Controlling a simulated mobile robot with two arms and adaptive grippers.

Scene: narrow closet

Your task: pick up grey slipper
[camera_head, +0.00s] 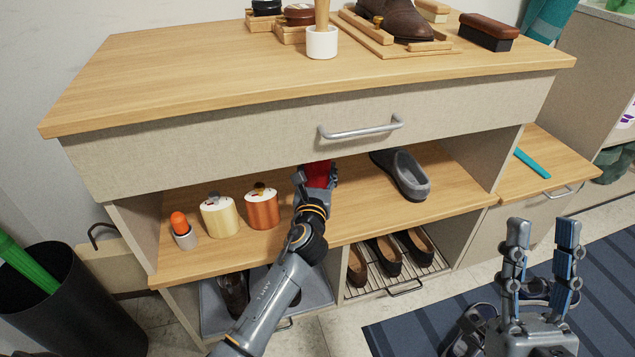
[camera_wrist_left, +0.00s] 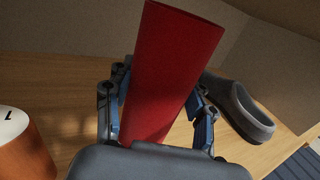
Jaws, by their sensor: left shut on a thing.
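One grey slipper (camera_head: 402,175) lies on the open shelf under the drawer, right of my left gripper. It also shows in the left wrist view (camera_wrist_left: 238,106), beyond the right finger and apart from it. My left gripper (camera_wrist_left: 158,110) is inside the shelf space, shut on a red cylinder-like thing (camera_wrist_left: 172,60) that stands tilted between its fingers. In the head view the red thing (camera_head: 318,175) is partly hidden by the gripper and the drawer. My right gripper (camera_head: 540,245) is open and empty, with fingers up, in front of the cabinet at the right.
Left on the shelf stand a cream canister (camera_head: 220,217), a copper canister (camera_head: 262,209) and an orange-topped item (camera_head: 182,230). The drawer (camera_head: 300,138) overhangs the shelf. Brown shoes (camera_head: 385,257) sit on a rack below. A black bin (camera_head: 75,310) stands at left.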

